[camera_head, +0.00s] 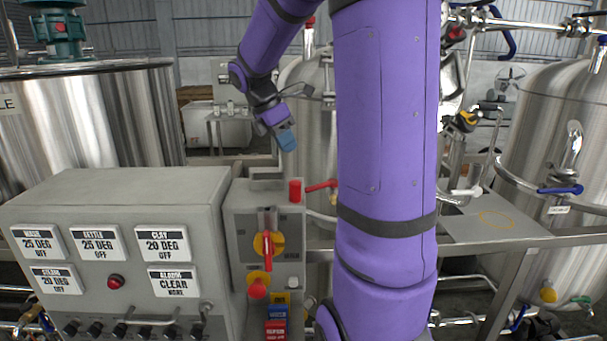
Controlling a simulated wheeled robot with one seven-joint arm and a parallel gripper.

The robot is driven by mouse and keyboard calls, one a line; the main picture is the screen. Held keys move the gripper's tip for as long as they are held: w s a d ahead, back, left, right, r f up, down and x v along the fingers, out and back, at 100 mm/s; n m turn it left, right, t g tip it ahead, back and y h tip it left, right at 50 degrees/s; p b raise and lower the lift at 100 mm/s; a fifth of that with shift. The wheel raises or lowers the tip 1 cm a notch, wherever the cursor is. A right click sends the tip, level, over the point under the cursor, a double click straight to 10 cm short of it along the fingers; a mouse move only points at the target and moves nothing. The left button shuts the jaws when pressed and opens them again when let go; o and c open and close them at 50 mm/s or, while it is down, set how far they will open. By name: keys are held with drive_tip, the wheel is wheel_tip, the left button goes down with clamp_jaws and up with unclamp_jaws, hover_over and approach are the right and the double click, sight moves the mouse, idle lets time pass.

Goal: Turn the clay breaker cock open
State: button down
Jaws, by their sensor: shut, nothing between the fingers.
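I cannot tell for certain which part is the clay breaker cock. A blue lever handle (560,189) sits on the right steel tank (545,110), above a small label (558,210) too small to read. A grey switch box (285,225) in the middle carries a yellow rotary switch (260,245) with a red upright lever (267,252). A red-handled lever (321,186) sticks out at its upper right. My gripper (287,140), with blue fingertips, is shut and empty. It hangs in the air above the switch box, apart from these handles.
A control cabinet (110,190) with a "CLAY 20 DEG OFF" plate (168,246) stands at left. A steel tank (110,120) is behind it. My purple arm hides the centre right. A grey shelf (470,226) and pipes (510,25) lie to the right.

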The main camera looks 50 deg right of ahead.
drive_tip(key=shift+m, duration=0.7)
